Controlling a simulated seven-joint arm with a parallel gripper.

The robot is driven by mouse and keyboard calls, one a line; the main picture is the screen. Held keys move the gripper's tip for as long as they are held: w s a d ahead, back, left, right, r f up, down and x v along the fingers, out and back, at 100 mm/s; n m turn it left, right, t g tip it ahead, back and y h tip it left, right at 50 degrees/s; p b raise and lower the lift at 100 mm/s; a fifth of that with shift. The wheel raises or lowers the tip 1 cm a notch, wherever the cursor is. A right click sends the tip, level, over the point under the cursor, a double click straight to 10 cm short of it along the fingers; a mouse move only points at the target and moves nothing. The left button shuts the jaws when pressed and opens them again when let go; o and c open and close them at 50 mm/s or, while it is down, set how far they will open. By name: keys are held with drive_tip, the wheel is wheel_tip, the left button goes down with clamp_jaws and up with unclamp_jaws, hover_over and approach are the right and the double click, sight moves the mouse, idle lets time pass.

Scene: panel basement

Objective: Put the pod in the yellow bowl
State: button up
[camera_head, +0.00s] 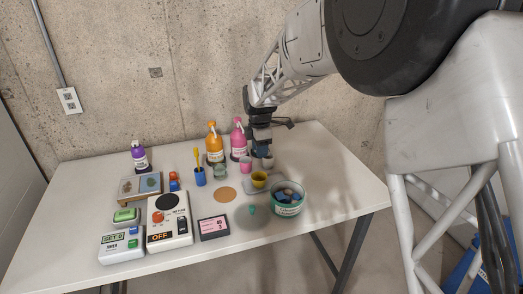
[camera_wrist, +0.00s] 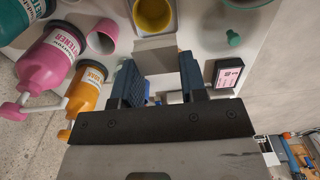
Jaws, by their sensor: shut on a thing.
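The yellow bowl (camera_head: 259,180) stands upright on a grey tray near the middle of the table. It also shows at the top of the wrist view (camera_wrist: 152,14). My gripper (camera_head: 263,155) is behind and above the bowl, pointing down. Its blue fingers (camera_wrist: 160,72) are shut on a pale grey, box-like thing (camera_wrist: 155,58), which is partly hidden by the fingers. I cannot tell for sure whether this is the pod. A small teal thing (camera_head: 252,209) lies apart, in front of the bowl, and also shows in the wrist view (camera_wrist: 233,38).
A pink cup (camera_head: 246,164) stands left of the bowl. Orange (camera_head: 213,143) and pink (camera_head: 238,140) pump bottles stand behind. A teal tub (camera_head: 289,206) of stones is at the right. A black display (camera_head: 214,228) and a white device (camera_head: 169,236) lie at the front left.

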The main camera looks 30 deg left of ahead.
drive_tip(key=shift+f, duration=0.2)
drive_tip(key=shift+f, duration=2.8)
drive_tip(key=o, duration=1)
drive_tip(key=shift+r, duration=0.15)
drive_tip(key=shift+r, duration=3.75)
